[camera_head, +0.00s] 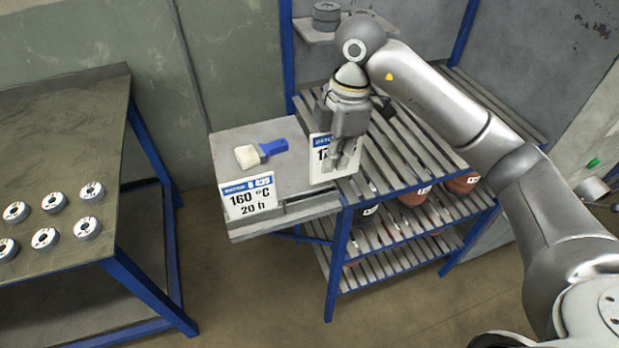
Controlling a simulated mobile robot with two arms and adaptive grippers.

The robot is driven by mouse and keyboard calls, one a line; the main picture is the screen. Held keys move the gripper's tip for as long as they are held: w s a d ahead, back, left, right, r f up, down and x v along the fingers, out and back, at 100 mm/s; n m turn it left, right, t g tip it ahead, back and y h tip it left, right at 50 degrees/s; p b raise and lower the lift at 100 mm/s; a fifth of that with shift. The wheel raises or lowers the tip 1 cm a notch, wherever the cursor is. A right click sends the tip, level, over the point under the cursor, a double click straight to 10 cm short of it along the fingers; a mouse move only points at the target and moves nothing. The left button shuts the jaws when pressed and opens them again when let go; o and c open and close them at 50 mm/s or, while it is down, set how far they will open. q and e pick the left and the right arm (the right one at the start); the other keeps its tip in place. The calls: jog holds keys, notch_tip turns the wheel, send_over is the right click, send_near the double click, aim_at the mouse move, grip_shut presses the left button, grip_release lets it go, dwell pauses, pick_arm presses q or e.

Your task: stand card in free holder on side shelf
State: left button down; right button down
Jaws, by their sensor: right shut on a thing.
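My right gripper (345,153) is shut on a white card (318,168) with a blue header, over the right part of the side shelf (220,150). The gripper hides much of this card's print. The card looks upright; I cannot tell whether its lower edge touches a holder. Another card (248,198), reading "160 °C 20 h", stands at the shelf's front left. A grey holder strip (310,206) runs along the front edge to its right, partly below the held card. My left gripper is not in view.
A brush (262,152) with a blue handle lies on the side shelf. A slatted blue-framed rack (420,160) adjoins it on the right, with dark red containers (462,183) on a lower level.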

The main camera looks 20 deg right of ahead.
aim_at(312, 173)
jog(key=a+f, duration=0.1)
jog(key=w+a+f+p, duration=0.1)
jog(key=f, duration=0.1)
jog(key=a+f, duration=0.1)
jog(key=f, duration=0.1)
jog(key=shift+w+a, duration=0.35)
jog(key=shift+w, duration=0.05)
jog(key=f, duration=0.1)
jog(key=f+p, duration=0.2)
jog(key=shift+w+a, duration=0.1)
jog(key=shift+a, duration=0.15)
jog(key=shift+f+p, duration=0.3)
jog(key=shift+f, duration=0.1)
jog(key=shift+f, duration=0.15)
jog(key=c, duration=1.7)
grip_release()
jog(key=shift+o, duration=0.3)
